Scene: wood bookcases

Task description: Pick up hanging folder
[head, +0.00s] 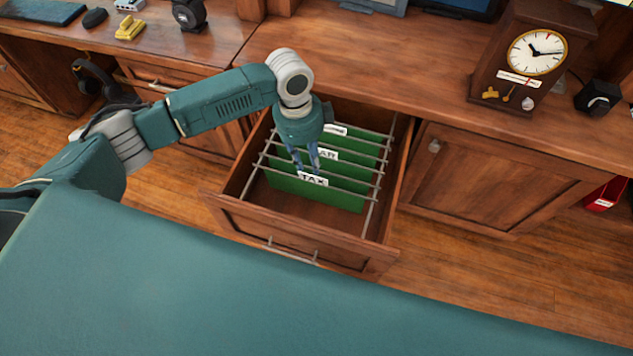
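Several green hanging folders hang from metal rails in the open wooden drawer (305,239). The front folder (325,194) has a white tab reading "TAX". Behind it a folder has a tab (327,155) that ends in "AR", its start hidden by my gripper. My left gripper (306,172) points down into the drawer, its fingers just above and behind the TAX tab. The two fingers are apart, with no folder clearly seen between them. Whether a fingertip touches the TAX folder I cannot tell. My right gripper is not in view.
A clock (537,52) and a small black box (597,96) stand on the desk at right. A yellow item (129,28) lies on the left desk. A closed cabinet door (480,178) is right of the drawer. The desktop behind the drawer is mostly clear.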

